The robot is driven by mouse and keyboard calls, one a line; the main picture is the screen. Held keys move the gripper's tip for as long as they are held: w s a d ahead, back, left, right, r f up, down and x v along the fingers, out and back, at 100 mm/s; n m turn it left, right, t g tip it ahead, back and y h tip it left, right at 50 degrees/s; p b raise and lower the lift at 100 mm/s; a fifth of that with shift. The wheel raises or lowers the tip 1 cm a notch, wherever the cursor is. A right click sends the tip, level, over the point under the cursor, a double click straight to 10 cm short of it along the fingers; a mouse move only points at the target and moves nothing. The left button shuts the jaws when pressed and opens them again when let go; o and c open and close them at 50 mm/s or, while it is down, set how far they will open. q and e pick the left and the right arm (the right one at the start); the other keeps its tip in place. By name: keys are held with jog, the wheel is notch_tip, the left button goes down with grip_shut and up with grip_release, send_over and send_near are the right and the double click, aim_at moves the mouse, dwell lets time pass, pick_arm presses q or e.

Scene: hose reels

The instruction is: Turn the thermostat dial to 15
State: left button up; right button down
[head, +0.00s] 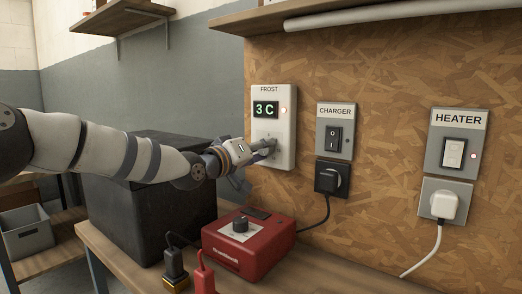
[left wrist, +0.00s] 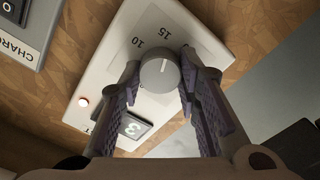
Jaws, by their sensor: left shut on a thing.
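The thermostat (head: 287,150), a white wall box labelled FROST, has a green display (head: 265,109) reading 3 C and a lit indicator lamp. My left gripper (head: 264,148) reaches its lower part and hides the dial in the head view. In the left wrist view the grey round dial (left wrist: 160,76) sits between the two fingers of my left gripper (left wrist: 159,79), which is shut on it. Numbers 10 and 15 show beside the dial. A short pale mark on the dial points roughly towards the 15. My right gripper is not in view.
Right of the thermostat are a CHARGER switch (head: 335,132) and a HEATER switch (head: 456,146), each above a plugged socket. A red charger box (head: 248,255) stands on the bench below, beside a large black box (head: 135,215). A shelf with a pipe (head: 365,14) hangs above.

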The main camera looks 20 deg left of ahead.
pick_arm(q)
jog(key=shift+f+n, duration=0.2)
jog(key=shift+n, duration=0.3)
dwell(0.3)
jog(key=o, duration=1.1)
jog(key=shift+d, duration=0.1)
jog(key=shift+o, duration=0.2)
jog(key=shift+r, duration=0.1)
jog(key=v, duration=1.2)
